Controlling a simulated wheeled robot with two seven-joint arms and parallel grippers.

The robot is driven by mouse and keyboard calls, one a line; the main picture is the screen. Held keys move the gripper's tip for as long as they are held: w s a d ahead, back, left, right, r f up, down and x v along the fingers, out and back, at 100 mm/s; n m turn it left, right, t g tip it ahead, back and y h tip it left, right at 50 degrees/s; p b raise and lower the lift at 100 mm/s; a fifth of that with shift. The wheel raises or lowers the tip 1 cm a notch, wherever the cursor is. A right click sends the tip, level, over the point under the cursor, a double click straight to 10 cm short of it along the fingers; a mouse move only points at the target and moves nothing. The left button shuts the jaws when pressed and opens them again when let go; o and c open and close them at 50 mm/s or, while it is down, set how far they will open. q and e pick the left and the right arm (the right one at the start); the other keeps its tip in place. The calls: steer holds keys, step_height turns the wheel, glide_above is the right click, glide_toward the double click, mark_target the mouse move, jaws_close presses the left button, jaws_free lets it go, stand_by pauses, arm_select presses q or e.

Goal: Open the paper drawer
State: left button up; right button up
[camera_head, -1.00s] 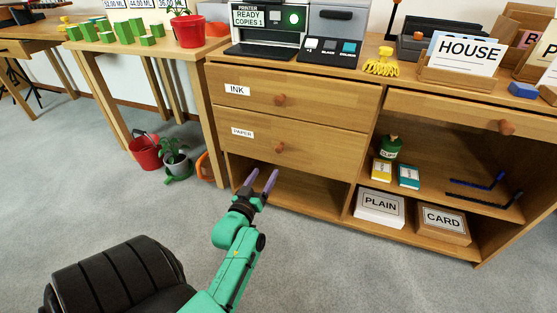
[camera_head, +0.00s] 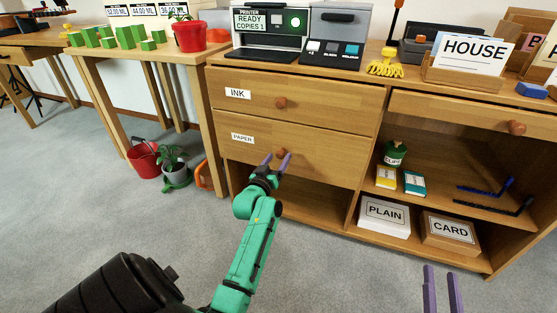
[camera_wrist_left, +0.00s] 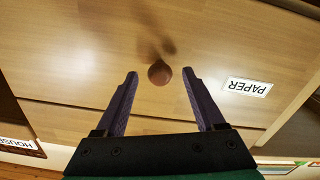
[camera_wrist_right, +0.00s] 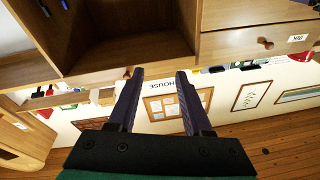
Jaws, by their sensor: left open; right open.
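The paper drawer (camera_head: 310,156) is the lower drawer of the wooden cabinet, marked by a PAPER label (camera_head: 242,138), and it is shut. Its round brown knob (camera_head: 281,153) also shows in the left wrist view (camera_wrist_left: 160,73). My left gripper (camera_head: 276,162) is open at the knob. In the left wrist view the knob lies between the lines of the two fingers, just beyond the tips; I see no contact. My right gripper (camera_head: 440,272) is open and empty at the lower right, in front of the cabinet, away from the drawer.
The ink drawer (camera_head: 325,100) above is shut. An open compartment (camera_head: 290,203) lies below the paper drawer. Boxes marked PLAIN (camera_head: 384,216) and CARD (camera_head: 450,232) stand on the lower right shelf. Grey floor in front is clear.

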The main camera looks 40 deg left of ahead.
arm_select(q)
steer(key=shift+w+a, duration=0.2)
steer(key=shift+w, duration=0.35)
jaws_close()
arm_select(e)
steer(key=shift+t, duration=0.8)
steer(key=r, duration=0.3)
steer(key=w+r, duration=0.1)
steer(key=r, duration=0.1)
steer(key=shift+d, duration=0.25)
